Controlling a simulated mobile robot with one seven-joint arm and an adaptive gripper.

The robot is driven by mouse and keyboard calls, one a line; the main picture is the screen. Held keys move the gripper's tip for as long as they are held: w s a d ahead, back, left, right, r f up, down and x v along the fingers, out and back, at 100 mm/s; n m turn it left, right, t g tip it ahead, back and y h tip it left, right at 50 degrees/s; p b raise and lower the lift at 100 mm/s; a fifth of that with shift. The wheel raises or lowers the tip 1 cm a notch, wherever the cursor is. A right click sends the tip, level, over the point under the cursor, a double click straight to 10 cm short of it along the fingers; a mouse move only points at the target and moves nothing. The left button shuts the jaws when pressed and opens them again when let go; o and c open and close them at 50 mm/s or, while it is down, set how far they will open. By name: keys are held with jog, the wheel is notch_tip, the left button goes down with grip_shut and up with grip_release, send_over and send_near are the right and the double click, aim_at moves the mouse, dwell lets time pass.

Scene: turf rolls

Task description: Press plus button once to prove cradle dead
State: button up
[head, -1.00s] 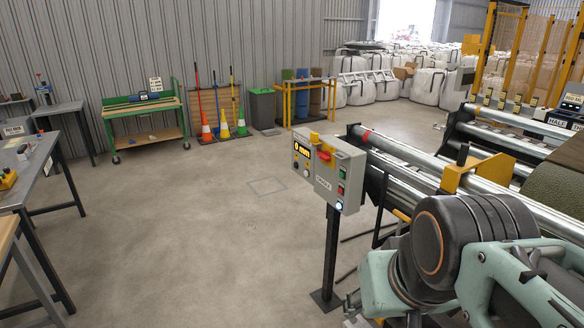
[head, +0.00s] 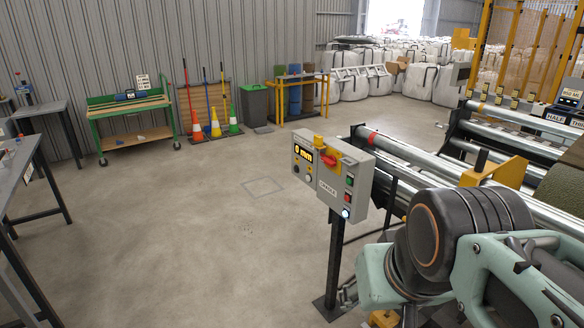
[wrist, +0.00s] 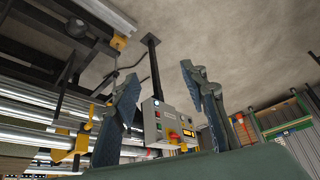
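The grey control box (head: 332,178) stands on a dark post in the head view, marked CRADLE. Its yellow display (head: 303,154) seems to read 0 mm. Two small round buttons (head: 302,172) sit below the display; I cannot read which is plus. A red rotary switch (head: 327,159) with a yellow piece is near the top. The right side has green and red buttons and a lit white lamp (head: 346,213). In the wrist view, my gripper (wrist: 160,76) is open and empty. The control box (wrist: 166,124) appears upside down between its fingers, beyond them and apart.
Long metal rollers (head: 425,165) and a yellow bracket (head: 495,172) lie right of the box. A grey bench (head: 20,180) stands at the left. A green trolley (head: 130,108) and cones (head: 215,125) line the back wall. The floor left of the box is clear.

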grip_shut()
dwell(1.3)
